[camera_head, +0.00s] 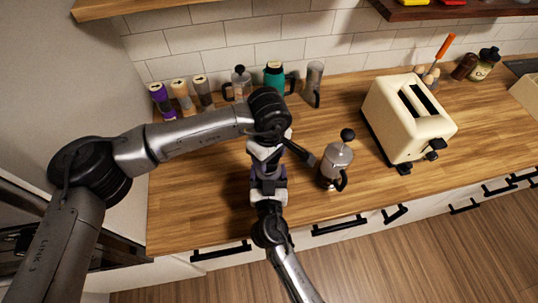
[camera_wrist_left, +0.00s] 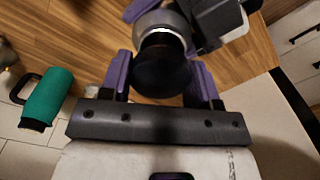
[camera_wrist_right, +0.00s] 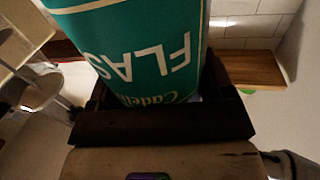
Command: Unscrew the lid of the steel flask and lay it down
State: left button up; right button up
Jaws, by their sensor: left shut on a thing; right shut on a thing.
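The steel flask is hidden behind my arms in the head view. In the left wrist view its grey steel top (camera_wrist_left: 172,22) shows beyond a round black lid (camera_wrist_left: 163,75), which sits between the purple fingers of my left gripper (camera_wrist_left: 164,84). My left gripper is shut on the lid. In the right wrist view a teal surface lettered "FLAS" (camera_wrist_right: 140,55), apparently the flask's label, fills the space between the dark fingers of my right gripper (camera_wrist_right: 165,88), which is shut on it. In the head view both grippers meet over the front of the wooden counter. Lid and flask appear in line; whether they touch is unclear.
A French press (camera_head: 336,165) stands close right of the grippers, with a cream toaster (camera_head: 408,118) farther right. Several jars, a teal mug (camera_head: 274,77) and a glass (camera_head: 314,82) line the back wall. The wooden counter (camera_head: 200,205) is clear at front left.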

pick_arm(q)
jog(key=shift+r, duration=0.1)
pick_arm(e)
jog(key=shift+r, duration=0.1)
pick_arm(q)
jog(key=shift+r, duration=1.9)
pick_arm(e)
jog(key=o, duration=1.7)
